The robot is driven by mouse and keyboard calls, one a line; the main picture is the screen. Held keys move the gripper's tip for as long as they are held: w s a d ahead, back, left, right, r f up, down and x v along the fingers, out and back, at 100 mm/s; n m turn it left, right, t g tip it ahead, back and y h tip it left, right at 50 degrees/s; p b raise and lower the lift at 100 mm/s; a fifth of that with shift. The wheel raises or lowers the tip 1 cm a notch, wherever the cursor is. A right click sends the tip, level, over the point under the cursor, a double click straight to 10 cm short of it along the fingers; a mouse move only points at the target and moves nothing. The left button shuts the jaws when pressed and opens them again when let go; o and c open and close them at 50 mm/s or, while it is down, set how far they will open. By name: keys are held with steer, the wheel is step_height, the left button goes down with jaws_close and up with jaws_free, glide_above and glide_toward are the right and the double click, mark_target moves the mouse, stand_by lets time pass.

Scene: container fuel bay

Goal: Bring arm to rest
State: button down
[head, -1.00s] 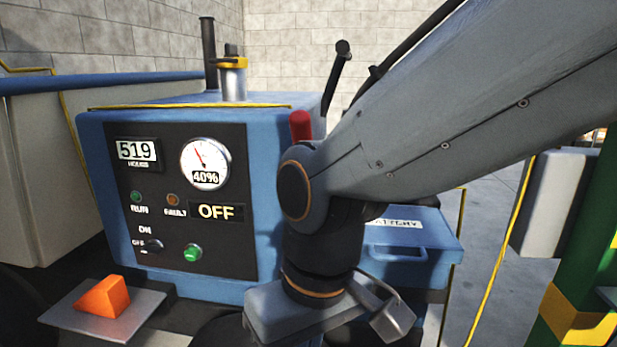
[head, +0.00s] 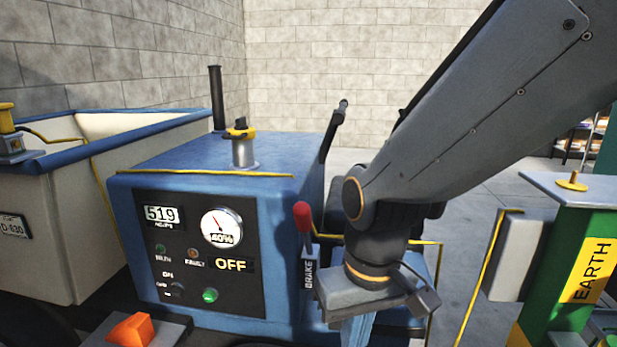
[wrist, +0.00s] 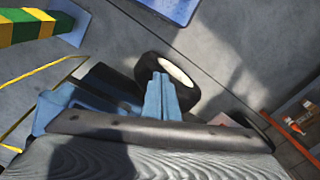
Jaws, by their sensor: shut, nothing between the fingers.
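My arm reaches in from the upper right of the head view and bends down to my gripper (head: 352,330), whose lower end runs off the picture. In the wrist view my gripper's fingers (wrist: 162,90) are together, with nothing between them, above a dark wheel with a pale hub (wrist: 178,70). In the head view my gripper hangs in front of the right side of the blue machine (head: 165,160), near the red-handled brake lever (head: 303,218). I cannot tell whether it touches anything below.
The machine's panel (head: 185,275) reads 519, 40% and OFF. An orange wedge (head: 132,329) lies on a plate at the lower left. A pale trailer (head: 60,225) stands at left. A green post marked EARTH (head: 580,290) stands at right. Open floor (head: 480,225) lies behind my arm.

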steer(key=s+d+r+m+h+p, duration=0.1)
steer(key=s+d+r+m+p, duration=0.1)
steer(key=d+r+p, duration=1.1)
step_height(320, 180, up, 3)
steer(key=m+p, duration=0.1)
steer(key=p, duration=0.5)
steer(key=shift+s+m+p, duration=0.2)
steer(key=shift+m+p, duration=0.1)
steer(key=shift+p, duration=0.1)
